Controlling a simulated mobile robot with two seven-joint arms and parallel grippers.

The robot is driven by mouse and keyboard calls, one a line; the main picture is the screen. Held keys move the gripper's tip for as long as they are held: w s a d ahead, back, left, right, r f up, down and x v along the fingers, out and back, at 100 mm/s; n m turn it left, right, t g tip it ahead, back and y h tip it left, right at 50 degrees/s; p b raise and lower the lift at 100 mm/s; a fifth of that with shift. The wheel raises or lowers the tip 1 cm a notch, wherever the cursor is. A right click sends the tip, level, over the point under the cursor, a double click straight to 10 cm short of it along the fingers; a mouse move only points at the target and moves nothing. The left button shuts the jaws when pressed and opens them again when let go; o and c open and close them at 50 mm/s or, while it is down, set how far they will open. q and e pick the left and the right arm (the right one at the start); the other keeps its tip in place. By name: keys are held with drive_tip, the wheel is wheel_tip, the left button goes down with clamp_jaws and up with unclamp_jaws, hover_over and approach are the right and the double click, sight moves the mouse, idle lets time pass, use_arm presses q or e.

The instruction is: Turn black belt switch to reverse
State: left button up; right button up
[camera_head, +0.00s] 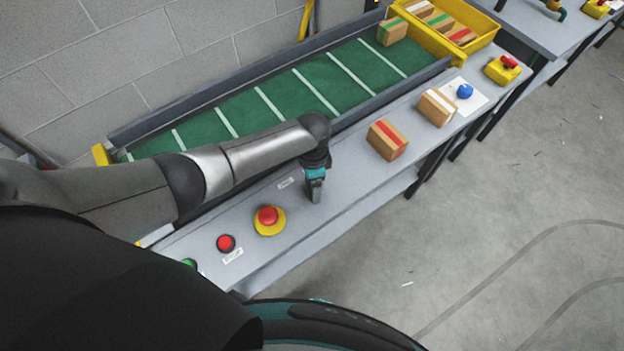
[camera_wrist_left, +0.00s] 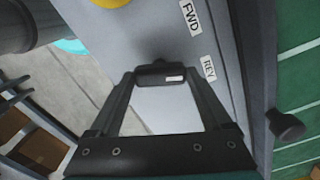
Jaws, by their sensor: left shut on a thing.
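My left gripper (camera_head: 315,194) points down at the grey control ledge of the conveyor. In the left wrist view its two fingers (camera_wrist_left: 160,80) close on either side of the black belt switch (camera_wrist_left: 155,76), a bar-shaped knob. A white mark sits at the knob's right end, on the side of the REV label (camera_wrist_left: 208,68). The FWD label (camera_wrist_left: 190,17) is further up in that view. In the head view the switch is hidden by the gripper, and one small label (camera_head: 286,183) shows beside it. My right gripper is not in view.
A red mushroom button on a yellow base (camera_head: 268,219), a red button (camera_head: 226,243) and a green button (camera_head: 189,263) line the ledge. Boxes (camera_head: 387,140) and (camera_head: 437,107) stand beyond the gripper. The green belt (camera_head: 285,99) runs behind, towards a yellow crate (camera_head: 487,36).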

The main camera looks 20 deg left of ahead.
use_arm(q)
drive_tip(key=shift+m, duration=2.2)
drive_tip(key=o, duration=1.2)
drive_tip(key=shift+c, duration=0.2)
drive_tip(key=shift+r, duration=0.1)
wheel_tip(320, 180, up, 15)
drive_tip(key=p, duration=0.3)
